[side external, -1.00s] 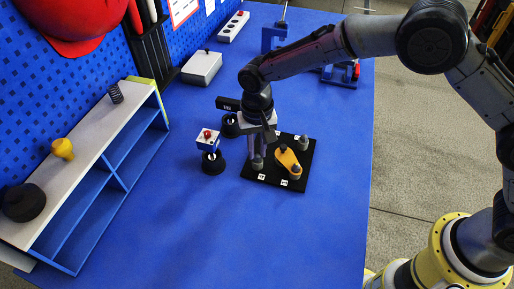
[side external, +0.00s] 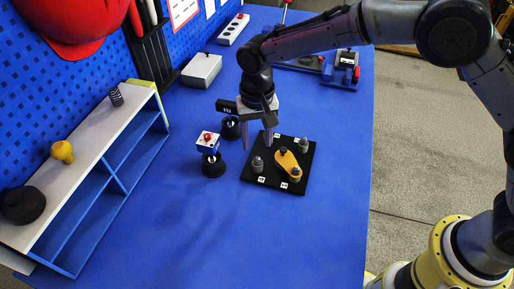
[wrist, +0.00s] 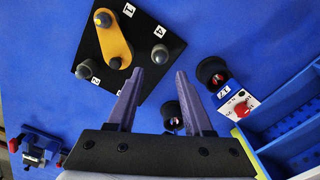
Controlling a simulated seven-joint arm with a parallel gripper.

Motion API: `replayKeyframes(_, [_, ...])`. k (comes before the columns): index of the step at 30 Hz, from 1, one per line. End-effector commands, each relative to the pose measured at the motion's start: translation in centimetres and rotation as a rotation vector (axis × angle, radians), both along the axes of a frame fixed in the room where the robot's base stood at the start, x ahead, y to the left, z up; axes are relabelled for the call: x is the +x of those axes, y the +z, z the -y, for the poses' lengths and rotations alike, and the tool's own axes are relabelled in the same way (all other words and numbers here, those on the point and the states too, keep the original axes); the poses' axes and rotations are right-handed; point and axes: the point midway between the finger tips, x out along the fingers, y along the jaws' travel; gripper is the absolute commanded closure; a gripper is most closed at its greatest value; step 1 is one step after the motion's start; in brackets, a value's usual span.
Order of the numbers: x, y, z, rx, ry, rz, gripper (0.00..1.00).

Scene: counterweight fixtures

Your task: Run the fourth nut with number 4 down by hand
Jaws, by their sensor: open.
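A black square plate (side external: 268,182) lies on the blue table with small white number labels and several grey, round-topped nuts on posts. In the wrist view, the label 4 (wrist: 158,31) lies beside a grey nut (wrist: 159,53). The same nut (side external: 257,164) stands at the plate's left corner in the side view. An orange link (side external: 287,160) lies across the plate, with dark knobs on it. My gripper (side external: 257,146) is open and empty, pointing down above the plate's left part. In the wrist view, its fingertips (wrist: 159,72) sit on either side of the nut's line, apart from it.
A shelf (side external: 100,150) with a yellow knob, a spring and a dark cylinder stands at left. A grey box (side external: 201,68) is behind. The table's front is clear.

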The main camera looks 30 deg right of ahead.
Motion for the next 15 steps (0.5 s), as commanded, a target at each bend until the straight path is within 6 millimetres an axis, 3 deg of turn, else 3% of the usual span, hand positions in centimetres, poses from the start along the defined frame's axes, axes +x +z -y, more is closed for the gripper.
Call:
replayKeyframes(6, [0.1,4.9,-0.1,0.003,0.0,0.004,0.49])
replayKeyframes(15, [0.0,8.6,0.0,0.001,0.0,0.001,0.49])
